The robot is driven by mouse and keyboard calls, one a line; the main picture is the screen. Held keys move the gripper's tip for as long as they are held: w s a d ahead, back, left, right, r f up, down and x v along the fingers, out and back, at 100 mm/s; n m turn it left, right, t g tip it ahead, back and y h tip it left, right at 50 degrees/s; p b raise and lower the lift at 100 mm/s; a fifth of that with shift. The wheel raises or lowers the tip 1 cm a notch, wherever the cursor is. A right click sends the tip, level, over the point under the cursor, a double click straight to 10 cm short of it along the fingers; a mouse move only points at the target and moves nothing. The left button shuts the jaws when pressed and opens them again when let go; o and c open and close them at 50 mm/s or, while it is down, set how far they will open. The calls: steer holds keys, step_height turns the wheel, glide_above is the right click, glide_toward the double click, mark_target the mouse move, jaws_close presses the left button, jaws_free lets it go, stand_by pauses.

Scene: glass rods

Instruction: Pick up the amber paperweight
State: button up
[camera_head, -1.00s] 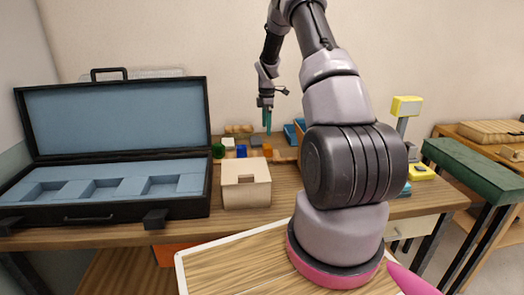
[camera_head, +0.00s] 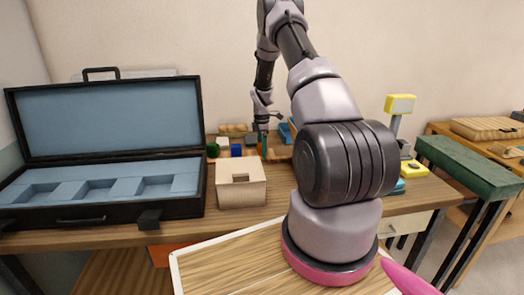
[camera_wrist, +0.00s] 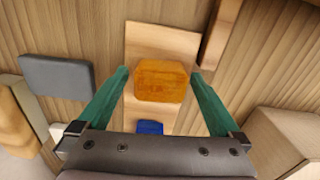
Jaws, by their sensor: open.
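The amber paperweight (camera_wrist: 160,82) is a rounded orange block on a pale wooden board (camera_wrist: 150,40) in the wrist view. My gripper (camera_wrist: 160,73) is open, with one teal finger on each side of the paperweight and a visible gap at each side. In the head view my gripper (camera_head: 262,146) is low over the back of the table, and its fingers largely hide the paperweight. I cannot tell whether the fingertips are down at its sides or still above it.
A blue block (camera_wrist: 150,127) lies close to the paperweight, and a grey block (camera_wrist: 57,77) lies to the left. A wooden box (camera_head: 241,190) stands in front of the gripper. A large open black case (camera_head: 105,215) with blue lining fills the table's left.

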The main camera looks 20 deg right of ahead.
steer(key=shift+r, duration=0.1)
jaws_close()
